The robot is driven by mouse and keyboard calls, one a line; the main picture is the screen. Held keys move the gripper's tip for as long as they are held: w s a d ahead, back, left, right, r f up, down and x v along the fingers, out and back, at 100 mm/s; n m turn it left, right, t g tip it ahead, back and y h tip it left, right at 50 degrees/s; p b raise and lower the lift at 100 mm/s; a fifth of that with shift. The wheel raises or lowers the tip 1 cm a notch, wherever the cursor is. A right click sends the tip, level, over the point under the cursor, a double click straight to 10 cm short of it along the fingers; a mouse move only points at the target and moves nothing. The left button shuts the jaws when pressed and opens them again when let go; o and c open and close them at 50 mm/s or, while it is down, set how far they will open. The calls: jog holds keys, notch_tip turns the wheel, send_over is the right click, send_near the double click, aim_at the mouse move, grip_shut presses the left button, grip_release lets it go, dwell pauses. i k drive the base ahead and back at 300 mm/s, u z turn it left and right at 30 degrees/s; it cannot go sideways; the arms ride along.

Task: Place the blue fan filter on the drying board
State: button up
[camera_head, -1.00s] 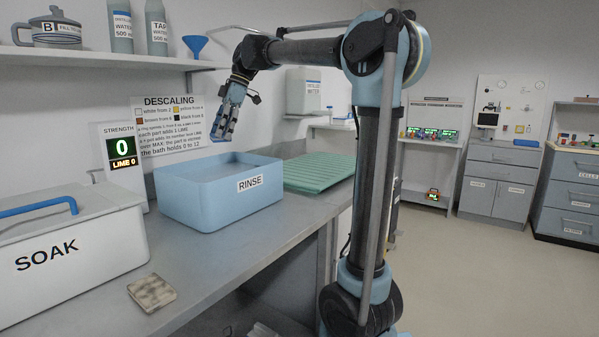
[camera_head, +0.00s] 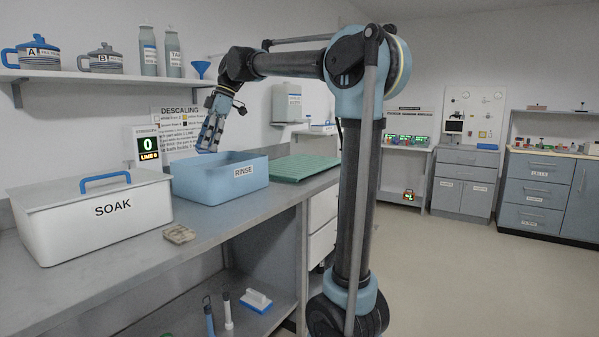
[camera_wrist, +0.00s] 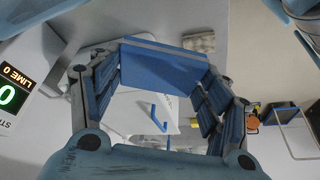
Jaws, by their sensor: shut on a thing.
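The blue fan filter (camera_wrist: 162,68) is a flat blue slab with a pale edge, held between my gripper's fingers in the wrist view. My gripper (camera_wrist: 163,75) is shut on it. In the head view, my gripper (camera_head: 208,138) hangs over the back left of the blue RINSE tub (camera_head: 243,171); the filter cannot be told apart from the fingers there. The drying board appears to be the green ribbed board (camera_head: 304,167), flat on the bench to the right of the tub. My gripper is well left of it.
The white SOAK bath (camera_head: 92,222), lid on with a blue handle, stands at left. A beige patterned block (camera_head: 180,233) lies on the bench in front. A display (camera_head: 149,148) reads 0, LIME 0. A shelf (camera_head: 110,78) with pots and bottles runs above. The floor at right is clear.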

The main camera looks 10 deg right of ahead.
aim_at(299, 166)
jog(key=z, duration=1.05)
jog(key=i, duration=1.6)
jog(key=u, duration=0.6)
jog(key=i, duration=0.35)
jog(key=u, duration=0.3)
